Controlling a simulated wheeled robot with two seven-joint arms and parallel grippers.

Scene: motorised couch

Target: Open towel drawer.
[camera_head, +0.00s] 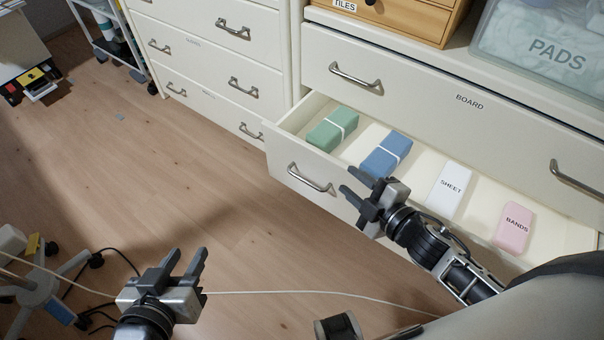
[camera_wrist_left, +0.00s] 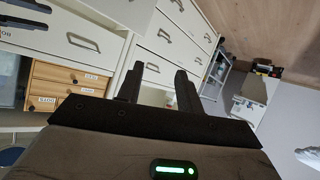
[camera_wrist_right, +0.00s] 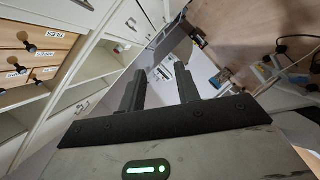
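A wide white drawer (camera_head: 290,170) under the drawer marked BOARD stands pulled out in the head view. No towel label is readable on its front. Inside lie a green bundle (camera_head: 332,130), a blue bundle (camera_head: 387,155), a white SHEET pack (camera_head: 450,190) and a pink BANDS pack (camera_head: 514,228). Its metal handle (camera_head: 311,179) is bare. My right gripper (camera_head: 354,186) is open and empty, just right of that handle and overlapping the drawer front in view; contact cannot be told. My left gripper (camera_head: 187,262) is open and empty over the floor, left of the drawer.
The BOARD drawer (camera_head: 420,95) above is shut. Another white drawer cabinet (camera_head: 205,60) stands to the left, its drawers shut. A wooden TILES box (camera_head: 400,18) and a PADS bin (camera_head: 545,50) sit on top. A cable (camera_head: 290,292) and a wheeled stand (camera_head: 40,285) are at floor level.

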